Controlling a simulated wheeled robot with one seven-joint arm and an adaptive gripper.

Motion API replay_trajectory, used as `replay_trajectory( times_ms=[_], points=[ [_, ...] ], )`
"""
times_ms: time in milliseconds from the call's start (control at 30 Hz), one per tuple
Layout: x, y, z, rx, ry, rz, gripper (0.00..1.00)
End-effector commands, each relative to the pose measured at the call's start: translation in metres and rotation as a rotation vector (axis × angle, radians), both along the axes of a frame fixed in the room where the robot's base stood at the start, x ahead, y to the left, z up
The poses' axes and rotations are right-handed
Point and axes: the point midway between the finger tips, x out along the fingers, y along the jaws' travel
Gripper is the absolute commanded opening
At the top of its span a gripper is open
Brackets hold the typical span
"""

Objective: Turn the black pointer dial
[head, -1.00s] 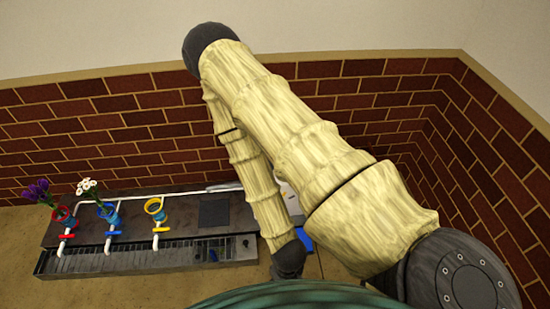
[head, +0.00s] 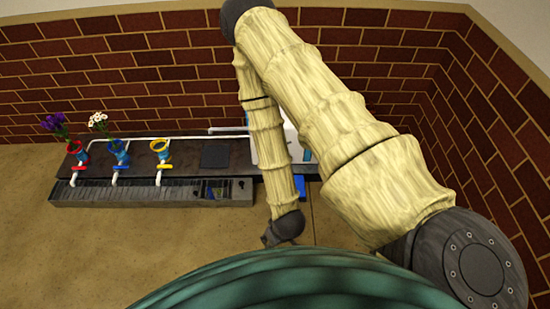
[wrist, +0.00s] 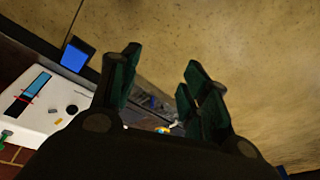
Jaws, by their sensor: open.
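A small round black knob (wrist: 72,109), which looks like the black pointer dial, sits on a white panel (wrist: 40,119) at the left of the wrist view. Its pointer direction is too small to tell. In the head view the white panel (head: 267,148) is mostly hidden behind my arm, and the dial cannot be made out. In the head view my gripper (head: 268,240) hangs in front of the bench, partly hidden.
The dark bench (head: 130,190) runs along the brick wall, with several pipes, coloured valves and two flower bunches, purple (head: 54,122) and white (head: 98,120). A blue block (wrist: 75,55) lies near the panel. The tan floor (head: 100,245) before the bench is clear.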

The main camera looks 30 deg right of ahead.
Motion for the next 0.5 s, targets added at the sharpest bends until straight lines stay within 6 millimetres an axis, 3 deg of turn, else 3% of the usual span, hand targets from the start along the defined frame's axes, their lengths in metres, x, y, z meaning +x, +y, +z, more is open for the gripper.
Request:
replay_trajectory(
  times_ms=[33,100,500],
  points=[
    [0.016,0.0,-0.027,0.006,-0.043,-0.009,0.46],
    [0.038,0.0,-0.045,0.01,-0.103,-0.018,0.46],
    [0.158,-0.02,-0.129,-0.007,-0.448,-0.091,0.46]
  ],
)
